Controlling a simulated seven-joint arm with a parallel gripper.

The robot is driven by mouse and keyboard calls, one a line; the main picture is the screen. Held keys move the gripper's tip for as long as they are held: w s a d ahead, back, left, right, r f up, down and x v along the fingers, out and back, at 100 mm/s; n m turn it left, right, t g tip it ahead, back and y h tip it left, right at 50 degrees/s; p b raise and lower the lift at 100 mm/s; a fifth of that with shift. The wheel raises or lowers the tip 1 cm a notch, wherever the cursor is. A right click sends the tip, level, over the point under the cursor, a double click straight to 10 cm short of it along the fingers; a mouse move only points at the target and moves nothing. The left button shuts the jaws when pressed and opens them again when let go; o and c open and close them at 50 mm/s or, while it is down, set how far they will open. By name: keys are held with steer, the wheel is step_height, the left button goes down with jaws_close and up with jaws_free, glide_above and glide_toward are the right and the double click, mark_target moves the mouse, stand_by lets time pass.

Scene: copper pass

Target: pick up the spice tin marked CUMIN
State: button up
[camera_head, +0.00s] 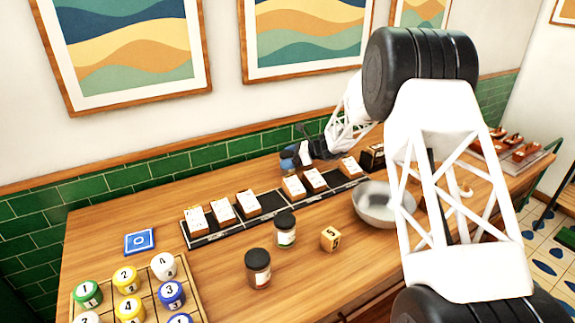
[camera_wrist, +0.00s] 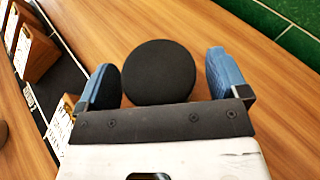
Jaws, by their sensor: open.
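My gripper (camera_wrist: 165,80) is open, with its two blue-padded fingers on either side of a round black lid (camera_wrist: 158,72) in the wrist view. There is a gap on the right of the lid and a narrower one on the left. In the head view my gripper (camera_head: 297,157) is at the back of the table, partly covering this jar. Two more dark-lidded spice jars stand nearer the front, one (camera_head: 285,231) by the rack and one (camera_head: 258,269) further forward. No name on any of the jars is readable, so I cannot tell which is CUMIN.
A long black rack (camera_head: 236,229) with several white-carded wooden blocks runs across the table. A blue card (camera_head: 140,241) and a tray of numbered pieces (camera_head: 197,303) are at left.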

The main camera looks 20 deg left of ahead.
steer(key=c, duration=1)
steer(key=shift+c, duration=0.2)
steer(key=shift+r, duration=0.1)
steer(key=shift+r, duration=4.95)
